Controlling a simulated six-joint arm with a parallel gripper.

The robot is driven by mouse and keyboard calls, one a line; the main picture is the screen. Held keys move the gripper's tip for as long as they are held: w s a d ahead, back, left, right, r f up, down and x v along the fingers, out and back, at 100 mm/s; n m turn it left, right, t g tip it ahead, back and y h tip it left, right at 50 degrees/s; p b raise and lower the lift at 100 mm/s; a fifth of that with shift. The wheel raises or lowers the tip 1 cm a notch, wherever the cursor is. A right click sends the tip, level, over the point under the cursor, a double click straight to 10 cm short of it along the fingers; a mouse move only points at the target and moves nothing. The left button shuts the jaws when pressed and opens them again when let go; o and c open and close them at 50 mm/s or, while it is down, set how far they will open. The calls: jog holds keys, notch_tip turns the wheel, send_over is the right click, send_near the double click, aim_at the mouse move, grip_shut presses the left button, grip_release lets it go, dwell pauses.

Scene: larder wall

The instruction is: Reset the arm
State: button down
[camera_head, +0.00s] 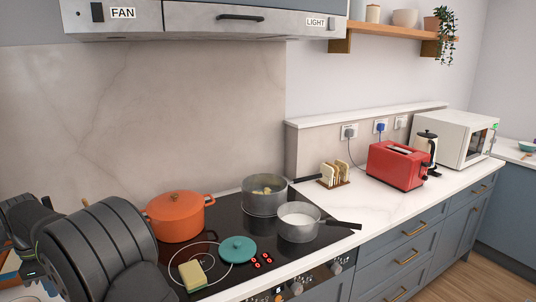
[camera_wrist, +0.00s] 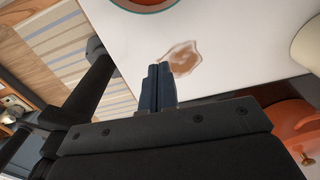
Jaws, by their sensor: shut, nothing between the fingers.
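My gripper (camera_wrist: 158,84) shows in the wrist view with its two dark fingers side by side, shut and empty. The fingertips are over or near a white surface (camera_wrist: 225,38), just beside a brownish stain or spill (camera_wrist: 183,60); I cannot tell the height between them. In the head view my dark arm fills the lower left, and the fingertips are not seen there.
In the head view, an orange lidded pot (camera_head: 180,216), grey pan (camera_head: 264,196), saucepan (camera_head: 299,222), teal lid (camera_head: 238,249) and sponge (camera_head: 192,274) are on the hob close to my arm. A red toaster (camera_head: 397,165) stands farther right. The hood (camera_head: 200,20) hangs above.

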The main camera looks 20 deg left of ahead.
notch_tip(320, 180, down, 7)
jog(key=shift+s+a+f, duration=0.15)
jog(key=shift+s+a, duration=0.85)
jog(key=shift+a, duration=0.15)
jog(key=shift+s+a, duration=0.25)
jog(key=shift+w+d, duration=0.2)
jog(key=shift+d, duration=0.05)
jog(key=shift+a, duration=0.1)
